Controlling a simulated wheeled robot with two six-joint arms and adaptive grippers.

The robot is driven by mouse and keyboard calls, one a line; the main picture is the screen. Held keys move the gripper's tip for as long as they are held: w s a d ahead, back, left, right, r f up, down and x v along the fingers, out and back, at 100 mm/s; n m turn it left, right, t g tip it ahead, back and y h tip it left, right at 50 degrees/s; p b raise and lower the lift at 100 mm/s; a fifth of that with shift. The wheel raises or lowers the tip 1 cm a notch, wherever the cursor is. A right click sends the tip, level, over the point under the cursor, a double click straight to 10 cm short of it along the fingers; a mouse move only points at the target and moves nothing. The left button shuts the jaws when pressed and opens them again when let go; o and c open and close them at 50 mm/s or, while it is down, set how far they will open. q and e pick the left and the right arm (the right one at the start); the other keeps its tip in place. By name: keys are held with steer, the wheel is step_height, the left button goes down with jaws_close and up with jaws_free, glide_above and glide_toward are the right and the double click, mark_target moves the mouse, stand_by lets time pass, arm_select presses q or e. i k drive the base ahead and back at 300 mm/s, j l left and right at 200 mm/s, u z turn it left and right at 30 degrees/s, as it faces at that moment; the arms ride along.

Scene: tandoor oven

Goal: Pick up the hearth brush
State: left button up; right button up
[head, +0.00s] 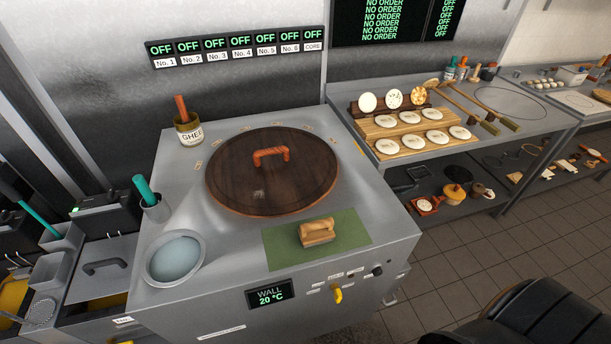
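I cannot tell for certain which thing is the hearth brush. A tan wooden block with a raised grip (317,232) rests on a green mat (357,226) at the front of the oven top. Long wooden-handled tools (466,103) lie slantwise on the right-hand table, with brownish blocks at their near ends (509,123); whether these are bristles is too small to tell. Neither of my grippers shows in the head view.
A dark round lid (230,175) with an orange handle covers the oven. A ghee jar (188,130), a teal-handled tool in a cup (151,204) and a water bowl (175,258) stand to its left. Bread rounds sit on a wooden board (376,131) at right.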

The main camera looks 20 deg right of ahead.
mark_target(320, 231)
steer(key=l+z, duration=0.1)
steer(key=z, duration=0.65)
